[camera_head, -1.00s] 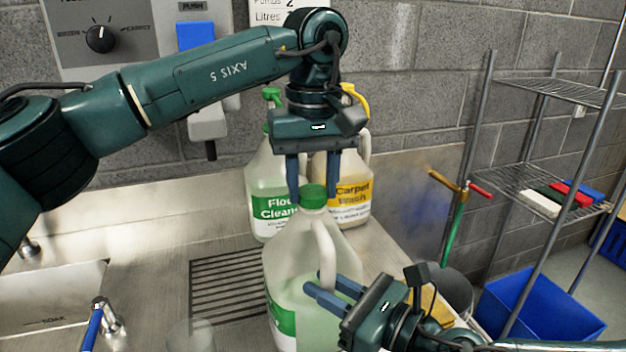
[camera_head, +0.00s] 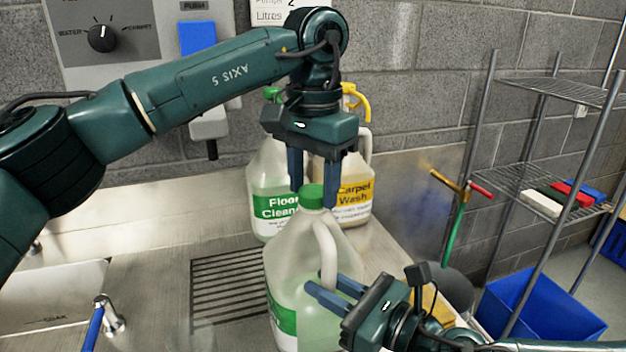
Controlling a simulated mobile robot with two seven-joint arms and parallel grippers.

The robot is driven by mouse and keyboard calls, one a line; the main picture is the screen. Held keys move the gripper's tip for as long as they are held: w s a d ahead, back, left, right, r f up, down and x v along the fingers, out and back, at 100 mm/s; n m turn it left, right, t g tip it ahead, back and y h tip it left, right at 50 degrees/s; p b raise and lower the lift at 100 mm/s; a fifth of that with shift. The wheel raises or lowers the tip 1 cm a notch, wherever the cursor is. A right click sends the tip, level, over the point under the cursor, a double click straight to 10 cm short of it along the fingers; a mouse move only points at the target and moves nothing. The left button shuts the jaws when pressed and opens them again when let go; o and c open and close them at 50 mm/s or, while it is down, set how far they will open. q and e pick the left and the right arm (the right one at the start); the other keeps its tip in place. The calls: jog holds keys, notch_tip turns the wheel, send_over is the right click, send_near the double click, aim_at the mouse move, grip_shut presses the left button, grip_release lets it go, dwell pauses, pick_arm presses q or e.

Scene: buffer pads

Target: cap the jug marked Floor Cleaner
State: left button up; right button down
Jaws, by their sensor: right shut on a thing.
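The front jug (camera_head: 302,262) is translucent with a green label, its wording turned out of sight. A green cap (camera_head: 312,197) sits on its neck; I cannot tell whether it is screwed tight. My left gripper (camera_head: 313,196) points down at the cap from above, its blue fingers apart, one each side of it in the picture. I see no clear contact. My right gripper (camera_head: 335,290) is shut on the front jug at its handle side, low down. Behind stands a jug marked Floor Cleaner (camera_head: 272,205) with a green top, partly hidden by my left gripper.
A Carpet Wash jug (camera_head: 357,195) with a yellow pump stands close behind the cap. A sink (camera_head: 50,295) and tap (camera_head: 108,315) are at the left, beside a drain grate (camera_head: 225,285). A wire shelf (camera_head: 550,180) and blue bin (camera_head: 540,310) are at the right.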

pick_arm(q)
jog(key=shift+o, duration=1.2)
jog(key=shift+r, duration=2.25)
jog(key=shift+c, duration=0.4)
